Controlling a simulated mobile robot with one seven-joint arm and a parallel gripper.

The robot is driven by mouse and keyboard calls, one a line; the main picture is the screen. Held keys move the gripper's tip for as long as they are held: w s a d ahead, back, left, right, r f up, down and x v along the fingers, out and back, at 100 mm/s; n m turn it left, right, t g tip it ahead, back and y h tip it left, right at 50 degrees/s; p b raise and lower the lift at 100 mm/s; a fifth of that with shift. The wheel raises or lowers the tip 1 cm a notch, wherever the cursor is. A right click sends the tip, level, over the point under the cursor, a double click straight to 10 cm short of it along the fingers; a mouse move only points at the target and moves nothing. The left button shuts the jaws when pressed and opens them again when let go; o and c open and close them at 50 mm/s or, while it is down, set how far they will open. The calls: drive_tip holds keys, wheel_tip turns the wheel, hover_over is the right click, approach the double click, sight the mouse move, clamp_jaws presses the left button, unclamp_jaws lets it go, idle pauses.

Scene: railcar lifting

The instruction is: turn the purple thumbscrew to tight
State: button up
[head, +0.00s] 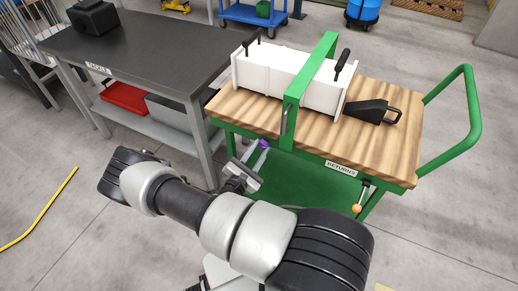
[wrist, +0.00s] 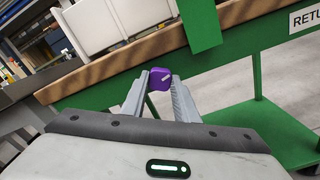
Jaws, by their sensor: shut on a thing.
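The purple thumbscrew (wrist: 160,77) sits at the front edge of the green cart, below the wooden top, with a pale line across its face. In the wrist view it lies between the two grey fingertips of my gripper (wrist: 159,80), which is shut on it. In the head view the thumbscrew (head: 263,143) is a small purple spot just beyond the fingers of my gripper (head: 258,154). The pale line is tilted. No tight mark is visible on the cart around it.
The green cart's wooden top (head: 400,149) carries a white box (head: 323,93) under a green strap bar (head: 310,72) and a black wedge (head: 371,110). An orange-tipped lever (head: 357,208) hangs at the cart's front right. A dark table (head: 150,50) stands at left.

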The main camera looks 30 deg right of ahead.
drive_tip(key=shift+m, duration=0.5)
drive_tip(key=o, duration=1.1)
drive_tip(key=shift+c, duration=0.2)
drive_tip(key=shift+a, duration=0.1)
drive_tip(key=v, duration=1.7)
drive_tip(key=shift+s+p, duration=0.2)
drive_tip(key=shift+p, duration=0.15)
drive_tip(key=shift+a, duration=0.15)
